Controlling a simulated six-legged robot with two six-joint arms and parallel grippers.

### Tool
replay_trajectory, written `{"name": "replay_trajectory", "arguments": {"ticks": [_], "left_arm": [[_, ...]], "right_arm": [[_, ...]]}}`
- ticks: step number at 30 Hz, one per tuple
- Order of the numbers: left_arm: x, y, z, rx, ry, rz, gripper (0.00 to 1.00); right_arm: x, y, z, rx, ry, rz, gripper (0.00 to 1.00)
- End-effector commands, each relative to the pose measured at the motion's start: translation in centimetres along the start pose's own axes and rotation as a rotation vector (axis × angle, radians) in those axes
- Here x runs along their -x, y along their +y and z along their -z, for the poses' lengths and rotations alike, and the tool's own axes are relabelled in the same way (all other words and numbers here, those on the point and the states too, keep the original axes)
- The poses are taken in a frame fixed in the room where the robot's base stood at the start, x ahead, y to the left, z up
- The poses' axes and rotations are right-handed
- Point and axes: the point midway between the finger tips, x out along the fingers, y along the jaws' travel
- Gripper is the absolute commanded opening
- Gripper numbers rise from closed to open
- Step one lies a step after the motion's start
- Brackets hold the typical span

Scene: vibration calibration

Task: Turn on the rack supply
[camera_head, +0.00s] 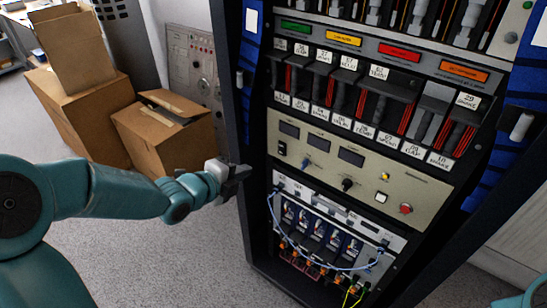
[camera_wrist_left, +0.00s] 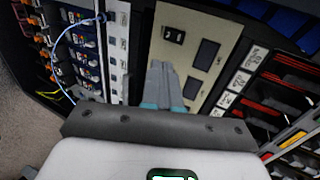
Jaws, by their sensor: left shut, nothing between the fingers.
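The rack supply is a beige panel (camera_head: 365,172) in the middle of the black rack. It has dark displays, a black rocker switch (camera_head: 282,148) at its left end, a blue knob (camera_head: 306,164), a black knob (camera_head: 347,184), a white button (camera_head: 380,197) and a red button (camera_head: 406,209). My left gripper (camera_head: 243,172) is shut and empty, left of the panel by the rack's left edge. In the left wrist view, the shut fingers (camera_wrist_left: 160,75) point at the panel (camera_wrist_left: 190,18), below the rocker switch (camera_wrist_left: 174,36). I cannot tell whether they touch it. My right gripper is out of view.
Below the panel is a unit with blue cables (camera_head: 325,262). Above are labelled slots (camera_head: 345,95) and coloured tags. Cardboard boxes (camera_head: 165,135) stand on the grey floor at left. A bit of my right arm shows at bottom right.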

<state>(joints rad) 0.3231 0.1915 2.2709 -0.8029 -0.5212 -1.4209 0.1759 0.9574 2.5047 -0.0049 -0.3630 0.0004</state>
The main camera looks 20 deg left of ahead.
Motion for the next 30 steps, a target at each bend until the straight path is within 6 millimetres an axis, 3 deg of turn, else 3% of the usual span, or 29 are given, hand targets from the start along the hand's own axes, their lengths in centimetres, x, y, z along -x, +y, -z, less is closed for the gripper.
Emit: {"name": "replay_trajectory", "arguments": {"ticks": [5,18,24,30], "left_arm": [[-1.9,0.1,0.1,0.001,0.003,-0.001,0.00],[-10.8,-0.3,0.1,0.000,0.003,-0.001,0.00],[-13.1,-1.0,0.1,0.001,0.001,-0.001,0.00],[-13.8,-1.1,0.1,0.001,0.000,-0.001,0.00]], "right_arm": [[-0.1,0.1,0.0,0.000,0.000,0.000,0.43],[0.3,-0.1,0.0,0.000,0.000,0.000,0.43],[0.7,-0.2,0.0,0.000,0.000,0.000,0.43],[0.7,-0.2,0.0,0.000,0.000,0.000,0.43]]}}
